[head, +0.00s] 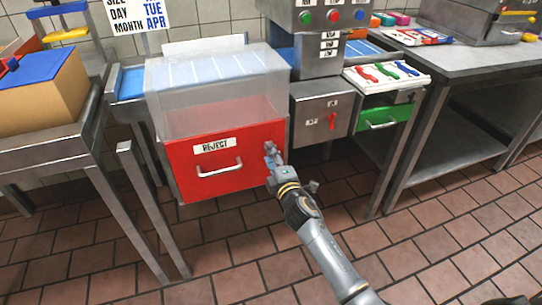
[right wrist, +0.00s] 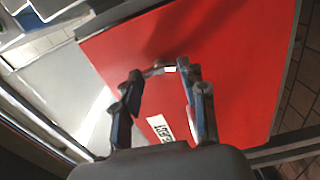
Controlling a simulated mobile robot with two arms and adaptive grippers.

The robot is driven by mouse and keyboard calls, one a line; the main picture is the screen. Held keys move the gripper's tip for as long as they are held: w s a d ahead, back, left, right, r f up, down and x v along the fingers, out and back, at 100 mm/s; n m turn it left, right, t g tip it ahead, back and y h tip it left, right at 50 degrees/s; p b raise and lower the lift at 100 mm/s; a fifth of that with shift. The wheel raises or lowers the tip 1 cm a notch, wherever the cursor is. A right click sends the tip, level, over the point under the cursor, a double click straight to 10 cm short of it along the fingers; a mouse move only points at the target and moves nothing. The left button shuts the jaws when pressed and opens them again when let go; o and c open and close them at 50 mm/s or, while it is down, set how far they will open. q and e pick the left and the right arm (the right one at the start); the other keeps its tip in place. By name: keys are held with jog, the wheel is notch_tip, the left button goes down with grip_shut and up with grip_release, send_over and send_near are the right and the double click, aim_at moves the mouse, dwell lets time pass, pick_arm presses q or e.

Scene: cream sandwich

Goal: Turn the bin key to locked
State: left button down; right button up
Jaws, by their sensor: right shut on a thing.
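The red reject bin (head: 224,180) has a white REJECT label and a white handle (head: 219,168) on its front. My right gripper (head: 270,154) is at the right part of the red front, to the right of the label. In the right wrist view, my right gripper's fingers (right wrist: 158,82) reach to the red face and are shut on the small grey bin key (right wrist: 157,70). The fingers mostly hide the key, and I cannot tell which way it points. The label (right wrist: 160,128) shows below the fingertips. My left gripper is not in view.
A clear cover (head: 215,95) stands above the red bin. To the right are a grey box with a red switch (head: 332,121) and a green drawer (head: 385,122). Metal tables flank the machine. The tiled floor (head: 230,250) in front is open.

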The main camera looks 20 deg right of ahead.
jog(key=shift+n, duration=0.4)
jog(key=o, duration=1.1)
jog(key=shift+o, duration=0.2)
jog(key=s, duration=1.2)
jog(key=shift+d, duration=0.2)
